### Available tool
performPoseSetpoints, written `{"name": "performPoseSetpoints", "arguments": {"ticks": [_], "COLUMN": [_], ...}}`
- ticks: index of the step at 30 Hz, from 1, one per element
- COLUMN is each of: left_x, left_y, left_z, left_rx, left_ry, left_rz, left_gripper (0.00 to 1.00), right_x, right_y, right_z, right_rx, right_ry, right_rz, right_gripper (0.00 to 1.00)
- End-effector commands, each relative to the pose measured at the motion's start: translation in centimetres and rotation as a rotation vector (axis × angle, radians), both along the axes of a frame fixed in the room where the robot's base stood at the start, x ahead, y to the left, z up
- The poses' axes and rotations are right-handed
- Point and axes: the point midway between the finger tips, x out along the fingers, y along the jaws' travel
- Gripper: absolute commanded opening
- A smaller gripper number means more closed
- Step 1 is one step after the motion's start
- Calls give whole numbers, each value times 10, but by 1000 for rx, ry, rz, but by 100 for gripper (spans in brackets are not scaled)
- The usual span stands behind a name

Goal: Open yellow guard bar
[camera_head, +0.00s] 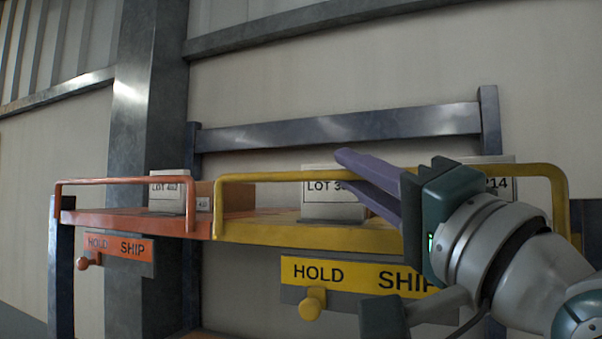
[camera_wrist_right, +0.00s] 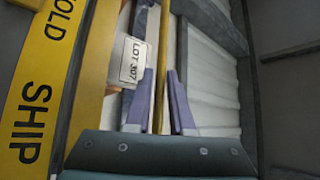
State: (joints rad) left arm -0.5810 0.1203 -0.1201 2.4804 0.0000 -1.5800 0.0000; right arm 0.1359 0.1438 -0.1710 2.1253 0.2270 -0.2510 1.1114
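The yellow guard bar (camera_head: 290,176) is a rounded rail across the front of the yellow shelf, at the right in the head view. In the right wrist view the bar (camera_wrist_right: 163,45) runs lengthwise between my fingers. My right gripper (camera_head: 352,172) reaches in from the right, its purple fingers overlapping the bar's top rail. In the wrist view the right gripper (camera_wrist_right: 160,80) looks open, with a finger on each side of the bar; contact cannot be told. A yellow HOLD/SHIP plate (camera_head: 362,275) with a yellow knob (camera_head: 313,303) is below the shelf. My left gripper is out of view.
An orange guard bar (camera_head: 120,181) and orange HOLD/SHIP plate (camera_head: 107,246) are at the left. Lot cards (camera_head: 167,192) and brown boxes (camera_head: 235,197) stand behind the bars. A dark steel post (camera_head: 150,90) rises behind. Space above the bars is clear.

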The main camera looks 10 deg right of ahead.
Motion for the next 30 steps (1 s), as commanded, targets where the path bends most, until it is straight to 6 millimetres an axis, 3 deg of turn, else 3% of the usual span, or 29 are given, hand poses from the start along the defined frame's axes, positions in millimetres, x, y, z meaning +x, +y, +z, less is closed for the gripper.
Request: {"name": "performPoseSetpoints", "arguments": {"ticks": [5,30], "left_x": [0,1], "left_y": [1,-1], "left_z": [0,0], "left_rx": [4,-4], "left_ry": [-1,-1], "left_rz": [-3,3], "left_gripper": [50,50], "right_x": [0,0], "right_y": [0,0], "right_z": [0,0], "right_rx": [0,0], "right_ry": [0,0], "right_rz": [0,0], "right_gripper": [0,0]}}
